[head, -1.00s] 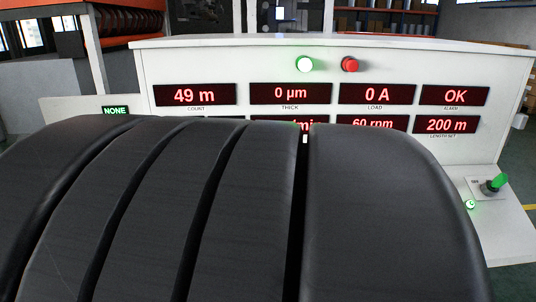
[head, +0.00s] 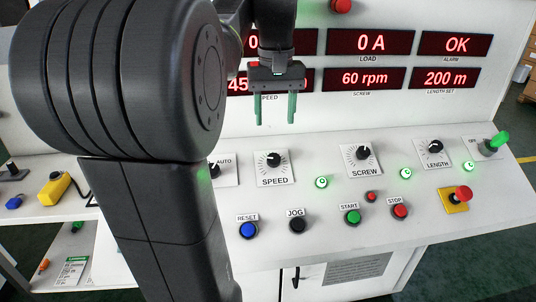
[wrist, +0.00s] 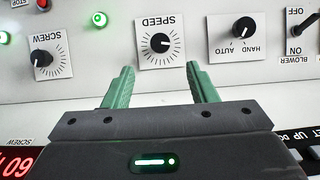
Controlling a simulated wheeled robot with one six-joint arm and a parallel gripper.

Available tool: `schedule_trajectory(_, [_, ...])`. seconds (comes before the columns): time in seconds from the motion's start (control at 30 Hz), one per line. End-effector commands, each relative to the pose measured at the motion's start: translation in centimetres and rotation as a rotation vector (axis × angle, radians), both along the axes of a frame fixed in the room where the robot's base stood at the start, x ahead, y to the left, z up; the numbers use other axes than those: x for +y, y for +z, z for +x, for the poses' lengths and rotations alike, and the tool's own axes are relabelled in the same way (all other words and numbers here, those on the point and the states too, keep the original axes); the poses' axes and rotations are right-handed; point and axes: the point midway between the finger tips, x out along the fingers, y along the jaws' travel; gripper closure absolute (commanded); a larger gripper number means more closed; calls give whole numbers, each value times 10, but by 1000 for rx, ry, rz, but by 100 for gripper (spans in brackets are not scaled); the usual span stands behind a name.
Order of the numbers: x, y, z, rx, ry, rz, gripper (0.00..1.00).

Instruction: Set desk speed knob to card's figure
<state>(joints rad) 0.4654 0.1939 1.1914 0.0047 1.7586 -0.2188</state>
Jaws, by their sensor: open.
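The speed knob (head: 273,160) is a black dial on a white scale plate marked SPEED, on the sloping desk. In the wrist view the speed knob (wrist: 160,42) sits just beyond and between my fingertips, apart from them. My gripper (head: 275,122) hangs above and behind the knob with its two green fingers spread and empty. It also shows in the wrist view (wrist: 160,80).
The screw knob (head: 363,153) and length knob (head: 435,147) stand to the right. The hand/auto knob (wrist: 243,27) is beside the speed knob. Reset (head: 248,230), jog, start and stop buttons line the front. A red emergency button (head: 463,194) is at right.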

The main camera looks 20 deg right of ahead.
Motion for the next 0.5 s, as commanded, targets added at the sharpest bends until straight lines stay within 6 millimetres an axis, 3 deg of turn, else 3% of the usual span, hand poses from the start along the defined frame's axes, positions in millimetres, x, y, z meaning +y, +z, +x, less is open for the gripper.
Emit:
schedule_trajectory(0.3, [1,-70,0,2,0,1,48])
schedule_trajectory(0.5, [1,-99,0,1,0,0,48])
